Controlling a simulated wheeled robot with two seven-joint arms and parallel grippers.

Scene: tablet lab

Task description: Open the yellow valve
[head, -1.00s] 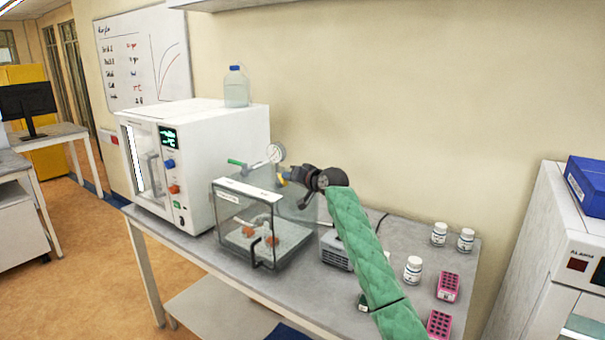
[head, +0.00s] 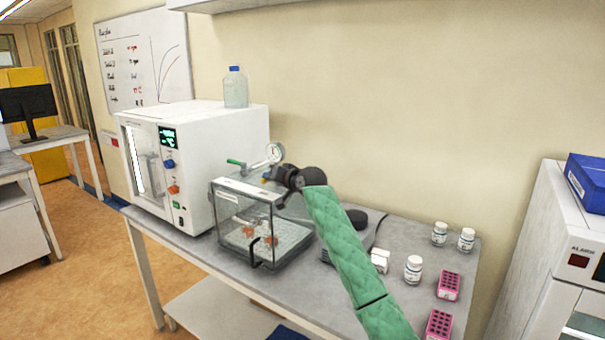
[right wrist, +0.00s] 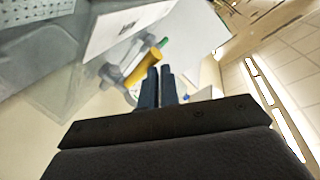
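The yellow valve handle (head: 265,179) sits behind the clear vacuum chamber (head: 222,212), below the round gauge (head: 275,153). My right gripper (head: 277,181) is just right of the handle and partly hides that area in the head view. In the right wrist view, the yellow handle (right wrist: 143,68) lies slanted just beyond and left of the fingertips (right wrist: 159,68). The two dark fingers are close together with nothing visible between them. Whether a finger touches the handle, I cannot tell. A green valve handle (head: 237,162) is left of the gauge. My left gripper is not in view.
A white oven (head: 235,130) with a bottle (head: 235,88) on top stands left of the chamber. A dark-topped device (head: 356,219), white bottles (head: 413,269) and pink tube racks (head: 448,286) are on the right of the bench. The wall is behind.

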